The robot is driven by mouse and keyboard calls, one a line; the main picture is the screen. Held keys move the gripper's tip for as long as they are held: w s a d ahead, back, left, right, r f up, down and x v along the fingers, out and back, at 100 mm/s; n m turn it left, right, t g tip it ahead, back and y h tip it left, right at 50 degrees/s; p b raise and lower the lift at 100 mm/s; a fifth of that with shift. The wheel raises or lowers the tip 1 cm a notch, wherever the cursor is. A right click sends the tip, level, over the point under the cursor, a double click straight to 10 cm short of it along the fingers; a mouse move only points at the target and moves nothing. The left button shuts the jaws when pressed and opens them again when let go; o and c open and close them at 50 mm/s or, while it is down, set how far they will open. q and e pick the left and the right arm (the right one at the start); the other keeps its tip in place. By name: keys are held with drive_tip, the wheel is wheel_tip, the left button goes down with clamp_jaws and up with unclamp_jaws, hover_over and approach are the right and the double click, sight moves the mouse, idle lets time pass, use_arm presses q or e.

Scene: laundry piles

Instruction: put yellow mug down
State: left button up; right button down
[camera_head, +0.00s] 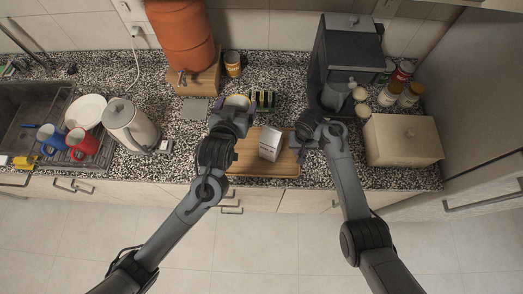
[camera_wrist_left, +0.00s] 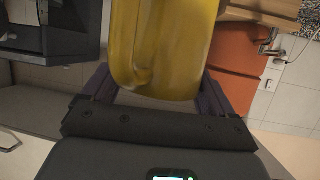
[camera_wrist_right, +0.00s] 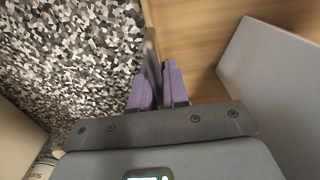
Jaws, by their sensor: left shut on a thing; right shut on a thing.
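The yellow mug (camera_wrist_left: 160,45) fills the upper middle of the left wrist view, between the fingers of my left gripper (camera_wrist_left: 165,95). My left gripper is shut on it. In the head view my left gripper (camera_head: 236,108) holds the mug (camera_head: 237,101) at the back left of the wooden tray (camera_head: 245,168); only its pale round top shows there, and I cannot tell if its base touches anything. My right gripper (camera_head: 305,137) is at the tray's right edge. In the right wrist view its purple fingers (camera_wrist_right: 158,90) are closed on the tray's rim (camera_wrist_right: 152,60).
A white box (camera_head: 270,143) stands on the tray. A coffee machine (camera_head: 345,60) and bread box (camera_head: 402,140) are right.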

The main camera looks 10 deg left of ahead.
use_arm(q)
drive_tip(key=shift+s+d+r+m+h, duration=0.1)
drive_tip(key=shift+s+r+m+h, duration=0.45)
drive_tip(key=shift+m+h, duration=0.4)
drive_tip(key=shift+s+m+h, duration=0.25)
drive_tip(key=shift+s+h, duration=0.2)
drive_tip(key=shift+s+f+g, duration=0.15)
drive_tip(key=shift+s+g, duration=0.05)
drive_tip(key=shift+g, duration=0.1)
drive_tip(key=shift+h, duration=0.3)
wheel_tip(320, 180, down, 18)
drive_tip(key=shift+s+d+r, duration=0.1)
drive_tip(key=shift+s+r, duration=0.05)
drive_tip(key=o, duration=1)
drive_tip(key=shift+f, duration=0.2)
drive_tip(key=shift+o, duration=0.2)
drive_tip(key=shift+r, duration=0.1)
